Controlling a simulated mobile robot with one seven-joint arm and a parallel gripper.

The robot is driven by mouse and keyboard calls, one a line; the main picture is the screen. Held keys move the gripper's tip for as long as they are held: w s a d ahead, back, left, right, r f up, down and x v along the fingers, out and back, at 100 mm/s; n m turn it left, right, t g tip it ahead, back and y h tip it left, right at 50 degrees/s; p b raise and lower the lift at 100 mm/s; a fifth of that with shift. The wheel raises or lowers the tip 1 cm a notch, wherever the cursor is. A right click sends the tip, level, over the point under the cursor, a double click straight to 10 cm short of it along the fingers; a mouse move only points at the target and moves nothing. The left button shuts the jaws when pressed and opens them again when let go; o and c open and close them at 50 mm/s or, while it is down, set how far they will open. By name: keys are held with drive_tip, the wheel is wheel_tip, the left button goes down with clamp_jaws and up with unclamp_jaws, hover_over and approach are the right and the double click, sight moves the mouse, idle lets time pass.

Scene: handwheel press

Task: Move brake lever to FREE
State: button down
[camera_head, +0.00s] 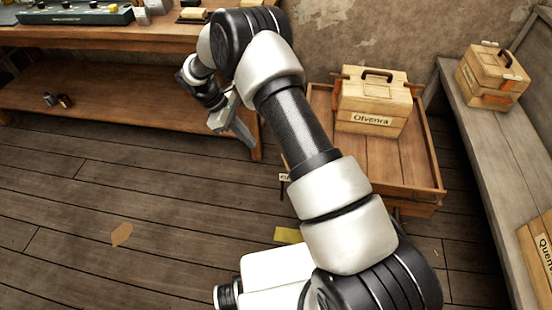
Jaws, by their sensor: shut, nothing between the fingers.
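My gripper (248,141) is shut and empty. It hangs pointing down and to the right near the front right end of the wooden workbench (110,36), apart from the things on its top. I cannot make out the brake lever, its FREE mark or the handwheel press in this view. My arm crosses the middle of the picture and hides part of the bench end and the floor behind it.
A dark tray (62,18) with knob-like pieces lies on the bench. A wooden cart (409,172) holds a crate labelled Olvenra (374,100). Another crate (492,75) stands on a side bench (478,150) at right. The plank floor (150,190) at left is mostly clear.

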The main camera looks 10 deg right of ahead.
drive_tip(key=s+d+f+b, duration=0.1)
drive_tip(key=s+d+f, duration=0.2)
drive_tip(key=d+f, duration=0.4)
drive_tip(key=shift+s+d+f, duration=0.25)
drive_tip(key=shift+d, duration=0.35)
drive_tip(key=shift+d, duration=0.1)
